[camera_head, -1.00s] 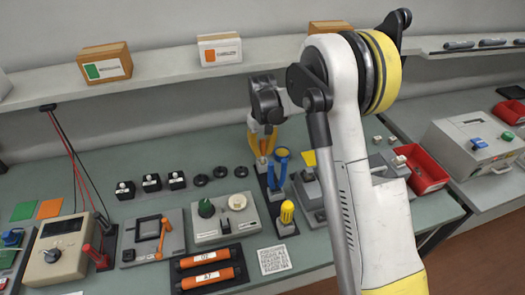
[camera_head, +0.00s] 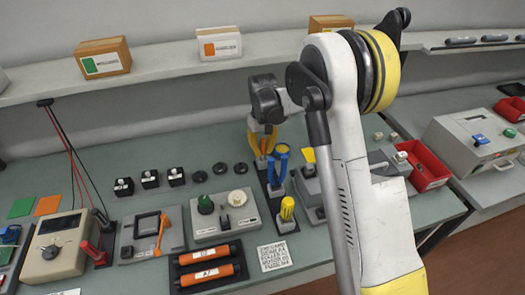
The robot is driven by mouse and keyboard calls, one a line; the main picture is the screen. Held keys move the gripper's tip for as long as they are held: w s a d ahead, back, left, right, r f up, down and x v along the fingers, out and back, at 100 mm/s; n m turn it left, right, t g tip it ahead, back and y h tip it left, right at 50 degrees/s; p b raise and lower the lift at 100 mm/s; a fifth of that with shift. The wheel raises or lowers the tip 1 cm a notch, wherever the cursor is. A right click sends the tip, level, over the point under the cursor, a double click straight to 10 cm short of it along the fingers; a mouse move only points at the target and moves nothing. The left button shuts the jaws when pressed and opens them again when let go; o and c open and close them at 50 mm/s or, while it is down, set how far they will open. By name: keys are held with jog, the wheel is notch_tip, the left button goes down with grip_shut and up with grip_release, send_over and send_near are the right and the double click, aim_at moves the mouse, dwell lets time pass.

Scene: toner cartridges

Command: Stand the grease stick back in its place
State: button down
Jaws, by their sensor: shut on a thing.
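My gripper (camera_head: 262,151) is at the back end of a narrow dark rack (camera_head: 266,187) on the bench. Its yellow-orange fingers are close together around a slim orange stick (camera_head: 264,148), which appears to be the grease stick. The stick looks roughly upright, and the fingers cover much of it. Its lower end is small and partly hidden, so I cannot tell whether it sits in the rack or hangs just above it. A blue tool (camera_head: 280,165) stands in the rack just in front and to the right. A yellow-topped tool (camera_head: 287,208) stands at the rack's front end.
A tray with orange rollers (camera_head: 207,263) and a printed card (camera_head: 274,256) lie in front. A grey block (camera_head: 308,188) is close on the right. My arm hides the bench further right.

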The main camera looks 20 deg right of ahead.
jog(key=shift+f+b, duration=0.55)
jog(key=shift+f, duration=0.2)
dwell(0.8)
jog(key=c, duration=1.3)
grip_release()
jog(key=shift+c, duration=0.2)
notch_tip(320, 180, up, 12)
